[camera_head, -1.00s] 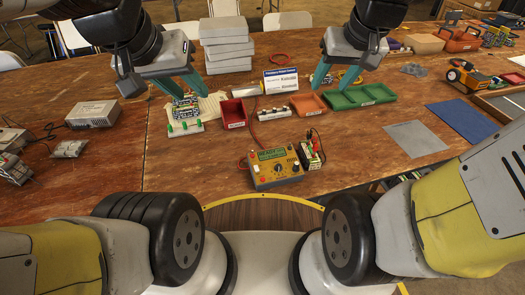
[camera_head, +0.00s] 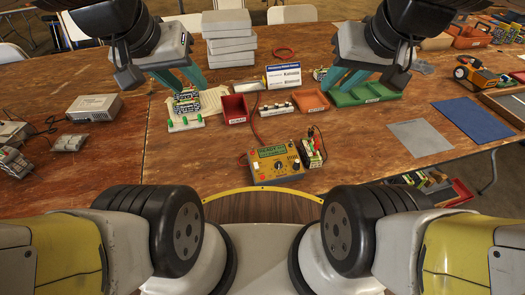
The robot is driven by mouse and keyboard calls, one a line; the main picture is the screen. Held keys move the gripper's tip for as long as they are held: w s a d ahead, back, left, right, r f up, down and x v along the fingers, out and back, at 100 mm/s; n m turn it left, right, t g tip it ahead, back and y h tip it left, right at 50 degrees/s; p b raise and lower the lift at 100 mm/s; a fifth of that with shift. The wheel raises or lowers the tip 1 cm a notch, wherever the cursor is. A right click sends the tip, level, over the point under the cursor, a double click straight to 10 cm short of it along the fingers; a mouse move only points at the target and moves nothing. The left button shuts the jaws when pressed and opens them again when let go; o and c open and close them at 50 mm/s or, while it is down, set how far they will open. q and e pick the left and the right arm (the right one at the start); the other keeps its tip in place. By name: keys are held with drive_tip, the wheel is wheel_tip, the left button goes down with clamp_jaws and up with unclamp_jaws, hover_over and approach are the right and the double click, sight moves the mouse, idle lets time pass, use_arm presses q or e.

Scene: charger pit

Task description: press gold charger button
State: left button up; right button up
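The gold charger (camera_head: 276,163) is a gold box with a green display, a dark dial and small controls on its front. It sits near the table's front edge, in the middle of the head view. I cannot make out which control is its button. My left gripper (camera_head: 187,86) is behind and left of the charger, above a white holder (camera_head: 186,124) and small battery-like packs (camera_head: 186,101). Its teal fingers are apart. My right gripper (camera_head: 335,88) is behind and right of the charger, over the orange and green trays. Its teal fingers look apart. Neither gripper touches the charger.
A battery charger block (camera_head: 312,152) with wires stands against the charger's right side. Behind are a red tray (camera_head: 235,109), an orange tray (camera_head: 310,102), a green tray (camera_head: 365,94) and stacked grey boxes (camera_head: 229,40). A grey mat (camera_head: 420,137) lies right.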

clamp_jaws()
idle(1.4)
